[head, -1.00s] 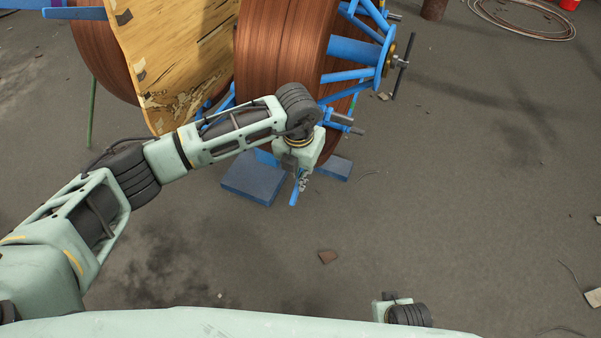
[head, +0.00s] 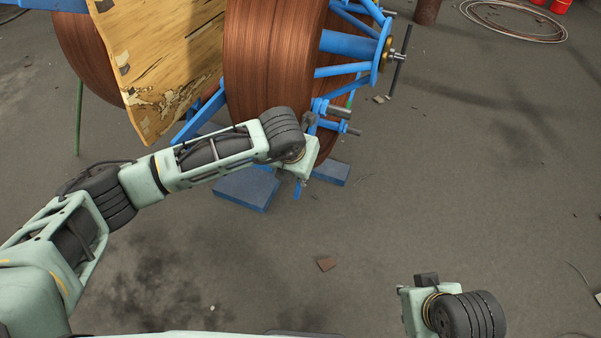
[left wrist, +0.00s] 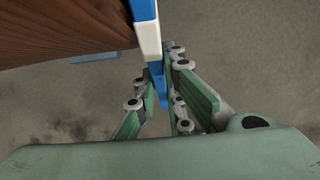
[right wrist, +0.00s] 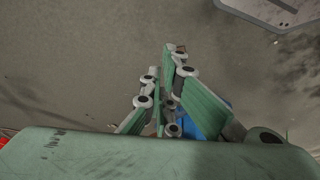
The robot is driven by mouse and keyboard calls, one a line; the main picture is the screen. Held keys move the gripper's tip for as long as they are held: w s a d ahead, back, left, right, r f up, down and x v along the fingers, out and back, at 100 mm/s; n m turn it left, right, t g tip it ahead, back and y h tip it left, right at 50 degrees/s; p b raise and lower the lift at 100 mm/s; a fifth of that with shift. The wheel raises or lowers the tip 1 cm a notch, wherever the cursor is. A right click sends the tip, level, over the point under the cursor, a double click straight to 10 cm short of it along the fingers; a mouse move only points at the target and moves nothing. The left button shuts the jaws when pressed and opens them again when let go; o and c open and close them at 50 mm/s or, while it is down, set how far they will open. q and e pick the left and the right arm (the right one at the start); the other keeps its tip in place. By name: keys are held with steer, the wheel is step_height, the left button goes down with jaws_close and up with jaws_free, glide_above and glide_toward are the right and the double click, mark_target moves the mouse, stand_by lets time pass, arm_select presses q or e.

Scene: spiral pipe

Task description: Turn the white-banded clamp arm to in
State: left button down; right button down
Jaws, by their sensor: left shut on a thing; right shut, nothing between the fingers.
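The clamp arm is a blue bar with a white band (left wrist: 148,38), beside the copper coil in the left wrist view. Its blue lower end (left wrist: 158,90) lies between the fingers of my left gripper (left wrist: 157,84), which is shut on it below the band. In the head view the clamp arm's blue tip (head: 298,190) pokes out under my left wrist, which hides the band and the fingers. My right gripper (right wrist: 161,78) is shut and empty over the floor; in the head view its wrist is at the bottom right, away from the clamp.
The copper coil (head: 270,60) sits on a blue frame (head: 350,45) with a black crank handle (head: 400,60) at its right. A worn yellow panel (head: 165,60) stands left. Blue foot blocks (head: 245,190) lie on the floor. The floor at right is mostly clear.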

arm_select(q)
steer(key=shift+w+f, duration=0.15)
steer(key=shift+f, duration=0.15)
steer(key=shift+w+d+f+t+b, duration=0.2)
steer(key=shift+w+f+t+b, duration=0.25)
steer(key=shift+b, duration=0.7)
steer(key=shift+w+h+b, duration=0.15)
steer(key=shift+h+b, duration=0.15)
steer(key=shift+b, duration=0.25)
arm_select(e)
steer(key=w+a+r+t+y, duration=0.1)
steer(key=w+a+r+t, duration=0.15)
steer(key=w, duration=0.35)
steer(key=w+a+r+t+y, duration=0.1)
steer(key=w+a+r+t, duration=0.1)
steer(key=w+t, duration=0.35)
arm_select(q)
steer(key=shift+w+d+f+t+b, duration=0.2)
steer(key=shift+w+t+b, duration=0.3)
steer(key=shift+b, duration=0.4)
arm_select(e)
steer(key=w+a+r+t+y, duration=0.1)
steer(key=w+r+t, duration=0.4)
steer(key=r, duration=0.5)
steer(key=shift+w+a+r+n+y, duration=0.3)
steer(key=shift+w+a+r, duration=0.05)
steer(key=shift+w+a, duration=0.4)
